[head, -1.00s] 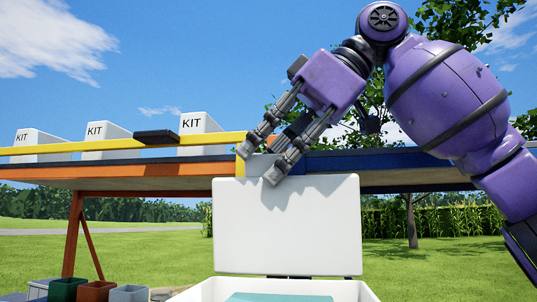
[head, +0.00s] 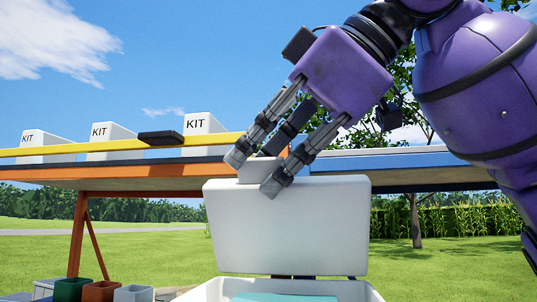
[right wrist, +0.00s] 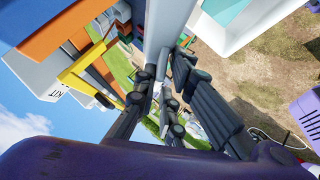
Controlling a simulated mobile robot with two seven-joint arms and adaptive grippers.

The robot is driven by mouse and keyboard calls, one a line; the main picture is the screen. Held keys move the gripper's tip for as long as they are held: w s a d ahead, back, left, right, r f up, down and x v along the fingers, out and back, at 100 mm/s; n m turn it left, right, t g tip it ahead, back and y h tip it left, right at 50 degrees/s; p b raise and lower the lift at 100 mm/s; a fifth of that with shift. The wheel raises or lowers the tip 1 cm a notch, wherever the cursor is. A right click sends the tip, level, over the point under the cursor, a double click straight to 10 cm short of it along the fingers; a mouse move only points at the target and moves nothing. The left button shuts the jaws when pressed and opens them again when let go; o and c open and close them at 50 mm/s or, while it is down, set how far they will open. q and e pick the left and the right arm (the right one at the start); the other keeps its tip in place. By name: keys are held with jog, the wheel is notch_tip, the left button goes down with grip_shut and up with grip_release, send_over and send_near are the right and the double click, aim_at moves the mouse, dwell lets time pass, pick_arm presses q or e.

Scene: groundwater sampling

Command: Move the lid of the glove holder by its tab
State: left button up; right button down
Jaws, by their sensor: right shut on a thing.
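The glove holder is a white box (head: 355,290) at the bottom centre of the head view, with something teal inside. Its white lid (head: 287,232) stands raised on dark hinges at its lower edge, the upper edge tilted toward me. The lid's tab (head: 262,170) sticks up from the upper edge. My right gripper (head: 254,173) is shut on the tab, one finger on each side. In the right wrist view, the fingers (right wrist: 162,98) close at the pale lid (right wrist: 168,28), and the box (right wrist: 258,18) shows at upper right. My left gripper is out of view.
Behind the lid stands a long table with an orange and blue edge (head: 130,175). It carries several white KIT boxes (head: 198,124), a yellow bar (head: 80,149) and a black object (head: 161,138). Small pots (head: 100,290) stand at lower left. Grass lies beyond.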

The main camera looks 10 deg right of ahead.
jog(key=shift+s+a+f+n+t, duration=0.2)
jog(key=shift+s+f+t, duration=0.15)
jog(key=shift+s, duration=0.2)
jog(key=shift+s+a+f+n+t, duration=0.2)
jog(key=shift+s+f+t, duration=0.2)
jog(key=shift+s, duration=0.15)
jog(key=shift+s+a+f+n+t, duration=0.2)
jog(key=shift+s+f+t, duration=0.15)
jog(key=shift+s, duration=0.2)
jog(key=c, duration=1.9)
grip_release()
jog(key=shift+d, duration=0.1)
jog(key=shift+f, duration=0.1)
jog(key=v, duration=1.2)
